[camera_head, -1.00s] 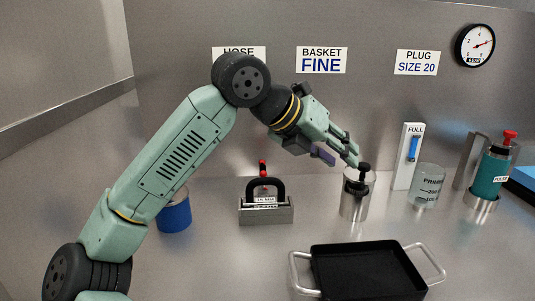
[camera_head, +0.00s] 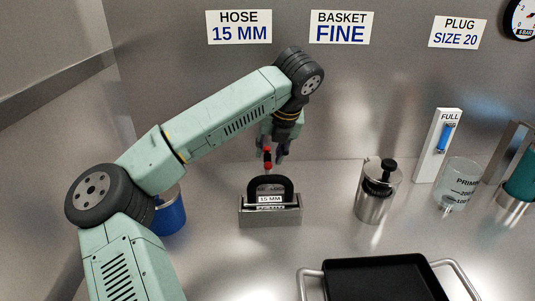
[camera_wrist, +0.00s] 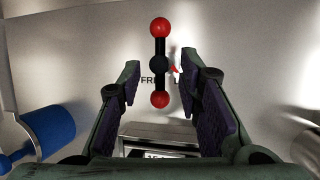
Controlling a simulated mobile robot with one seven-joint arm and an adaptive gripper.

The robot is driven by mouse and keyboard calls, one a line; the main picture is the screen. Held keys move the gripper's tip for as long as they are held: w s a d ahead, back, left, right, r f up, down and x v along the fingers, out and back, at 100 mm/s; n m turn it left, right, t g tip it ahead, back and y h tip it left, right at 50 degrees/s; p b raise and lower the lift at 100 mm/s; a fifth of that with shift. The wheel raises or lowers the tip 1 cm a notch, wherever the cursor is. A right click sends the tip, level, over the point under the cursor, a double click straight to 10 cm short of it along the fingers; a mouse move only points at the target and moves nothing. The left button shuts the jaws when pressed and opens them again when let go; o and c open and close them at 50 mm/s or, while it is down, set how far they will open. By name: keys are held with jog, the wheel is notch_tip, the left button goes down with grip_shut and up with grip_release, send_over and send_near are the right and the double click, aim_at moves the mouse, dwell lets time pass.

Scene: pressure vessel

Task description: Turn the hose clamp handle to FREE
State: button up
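The hose clamp handle (camera_wrist: 159,64) is an upright dark bar with a red ball at each end and a black hub. A small red pointer shows at the hub's right, and wall lettering "FR…" and "L" shows beside it, partly hidden. In the head view the handle (camera_head: 267,158) shows as red balls on the back wall. My gripper (camera_wrist: 160,78) is open and empty, with one finger on each side of the handle's lower half in the picture. It also shows in the head view (camera_head: 275,150), close to the handle. I cannot tell whether a finger touches it.
A grey block (camera_head: 270,218) with a black arched part and 15 MM label stands below my gripper. A blue cylinder (camera_head: 172,218) is at left. A steel canister (camera_head: 371,203) stands right, with a black tray (camera_head: 385,280) in front. Wall signs read HOSE 15 MM and BASKET FINE.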

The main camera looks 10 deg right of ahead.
aim_at(268, 156)
jog(key=shift+p+x, duration=0.3)
jog(key=shift+x, duration=1.5)
jog(key=shift+c, duration=0.4)
grip_shut()
